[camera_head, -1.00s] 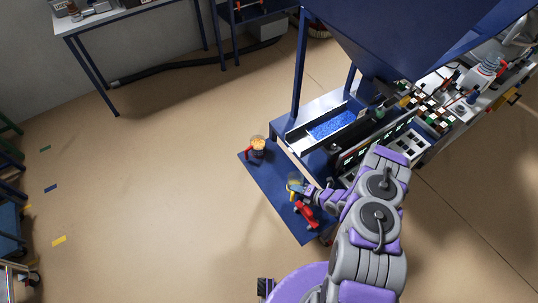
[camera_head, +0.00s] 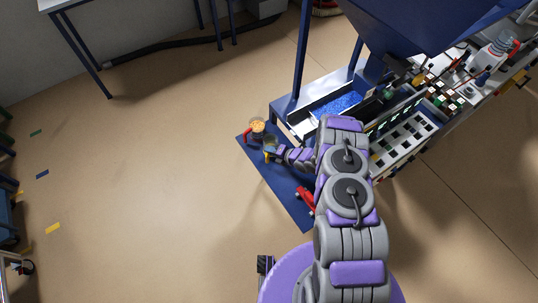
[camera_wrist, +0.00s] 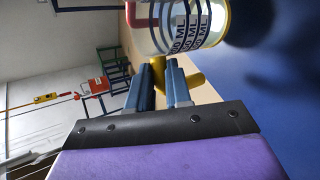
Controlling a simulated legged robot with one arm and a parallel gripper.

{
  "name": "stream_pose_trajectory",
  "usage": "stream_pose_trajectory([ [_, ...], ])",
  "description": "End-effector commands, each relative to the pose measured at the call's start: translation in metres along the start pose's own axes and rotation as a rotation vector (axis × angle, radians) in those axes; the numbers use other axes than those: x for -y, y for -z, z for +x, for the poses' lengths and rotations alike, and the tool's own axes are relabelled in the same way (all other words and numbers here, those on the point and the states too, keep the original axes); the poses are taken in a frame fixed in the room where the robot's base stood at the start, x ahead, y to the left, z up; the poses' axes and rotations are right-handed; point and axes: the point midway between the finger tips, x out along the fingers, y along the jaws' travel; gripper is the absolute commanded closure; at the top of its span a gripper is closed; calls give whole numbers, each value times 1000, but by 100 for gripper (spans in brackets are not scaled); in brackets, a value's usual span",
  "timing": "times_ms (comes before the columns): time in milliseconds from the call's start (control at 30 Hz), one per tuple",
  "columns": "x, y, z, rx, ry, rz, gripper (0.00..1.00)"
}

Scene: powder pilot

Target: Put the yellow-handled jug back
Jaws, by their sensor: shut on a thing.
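The clear jug with the yellow handle (camera_head: 269,148) is at my gripper (camera_head: 277,153), over the blue mat (camera_head: 283,190). In the wrist view the jug (camera_wrist: 182,28) shows dark ML markings and yellow parts. My gripper (camera_wrist: 160,85) is shut on its yellow handle (camera_wrist: 192,77). Whether the jug's base touches the mat I cannot tell. A red-handled jug with orange contents (camera_head: 257,126) stands just beyond it at the mat's far corner.
A red object (camera_head: 306,199) sits on the mat near my arm. The blue hopper frame (camera_head: 301,60), with a tray of blue granules (camera_head: 338,105), stands to the right. Open floor (camera_head: 150,190) lies to the left.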

Motion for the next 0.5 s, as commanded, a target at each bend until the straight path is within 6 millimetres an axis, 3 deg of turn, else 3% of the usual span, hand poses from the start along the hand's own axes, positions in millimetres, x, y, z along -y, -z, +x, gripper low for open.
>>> stream_pose_trajectory([
  [233, -7, -2, 17, 1, 0, 0, 100],
  [400, 18, 6, 32, 1, 3, 0, 100],
  [500, 22, 6, 35, 3, 2, -1, 100],
])
